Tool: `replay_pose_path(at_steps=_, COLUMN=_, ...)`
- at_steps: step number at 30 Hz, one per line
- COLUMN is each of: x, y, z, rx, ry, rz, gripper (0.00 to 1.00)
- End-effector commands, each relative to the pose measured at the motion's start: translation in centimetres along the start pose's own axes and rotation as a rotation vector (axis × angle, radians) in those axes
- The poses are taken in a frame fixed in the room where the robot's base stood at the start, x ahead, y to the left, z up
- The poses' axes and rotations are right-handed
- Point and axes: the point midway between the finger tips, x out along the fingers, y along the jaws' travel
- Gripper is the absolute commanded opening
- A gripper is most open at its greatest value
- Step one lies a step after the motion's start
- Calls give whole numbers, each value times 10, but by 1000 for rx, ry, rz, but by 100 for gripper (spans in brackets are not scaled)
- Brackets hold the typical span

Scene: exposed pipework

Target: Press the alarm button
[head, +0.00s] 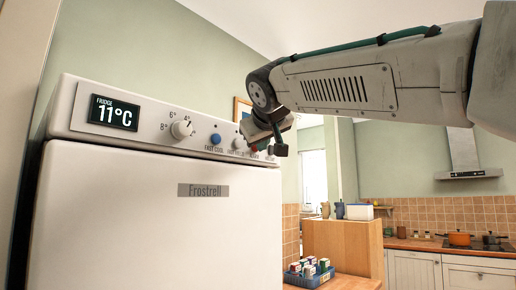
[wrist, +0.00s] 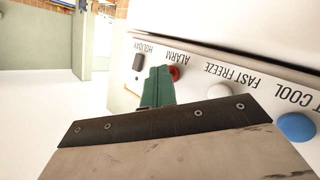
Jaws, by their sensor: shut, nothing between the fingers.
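The alarm button is a small red round button (wrist: 175,73) on the fridge's white control panel, above the word ALARM in the wrist view's upside-down lettering. My gripper (wrist: 158,80) shows green fingers, closed together with nothing between them. In the wrist view their tips overlap the panel right beside the red button, partly covering its edge. I cannot tell whether they touch it. In the head view my gripper (head: 264,138) is at the right end of the panel and largely hides the alarm button.
A blue FAST COOL button (wrist: 296,127), a white FAST FREEZE button (wrist: 219,91) and a black HOLIDAY switch (wrist: 138,62) share the panel. The temperature knob (head: 181,129) and the display (head: 113,112) reading 11°C are farther left. A blue crate (head: 309,280) stands right of the fridge.

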Motion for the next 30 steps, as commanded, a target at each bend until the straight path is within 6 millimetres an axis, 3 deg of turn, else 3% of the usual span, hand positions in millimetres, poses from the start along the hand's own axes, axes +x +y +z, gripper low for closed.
replay_pose_path(at_steps=19, x=-11, y=9, z=9, rx=0, ry=0, rz=1, gripper=0)
replay_pose_path(at_steps=30, x=-37, y=27, z=26, rx=0, ry=0, rz=1, gripper=0)
